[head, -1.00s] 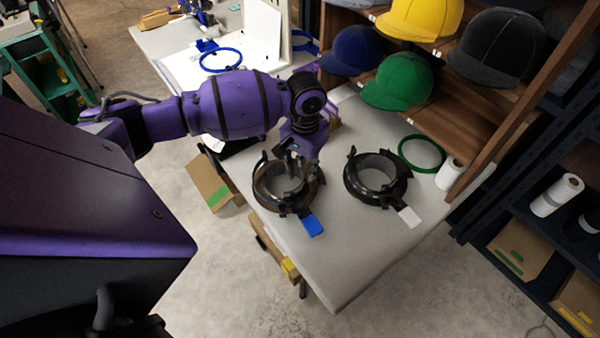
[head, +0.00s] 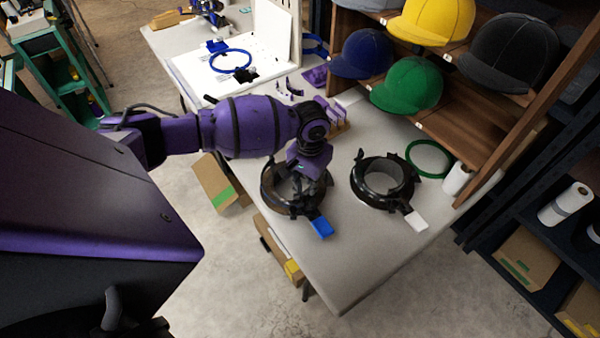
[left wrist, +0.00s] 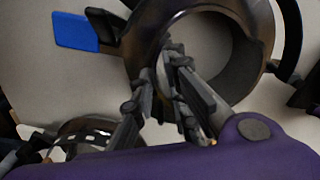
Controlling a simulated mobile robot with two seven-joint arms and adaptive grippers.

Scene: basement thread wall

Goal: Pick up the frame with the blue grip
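The frame with the blue grip is a dark, glossy ring (head: 271,199) lying on the grey table. Its blue grip (head: 322,227) points toward the table's near edge. The left wrist view shows the ring (left wrist: 140,55) at the top and the blue grip (left wrist: 75,32) at upper left. My left gripper (head: 298,190) is down at the ring, its fingers largely hidden in the head view. In the wrist view its fingers (left wrist: 165,95) are apart at the ring's near wall; contact is unclear. A similar dark ring (head: 358,185) with a white grip (head: 416,221) lies to the right.
A green hoop (head: 428,158) and a white roll (head: 457,179) lie beyond the second ring. A wooden shelf (head: 460,125) with several caps stands behind. Cardboard boxes (head: 218,185) are beside the table's left side. The table's near right part is clear.

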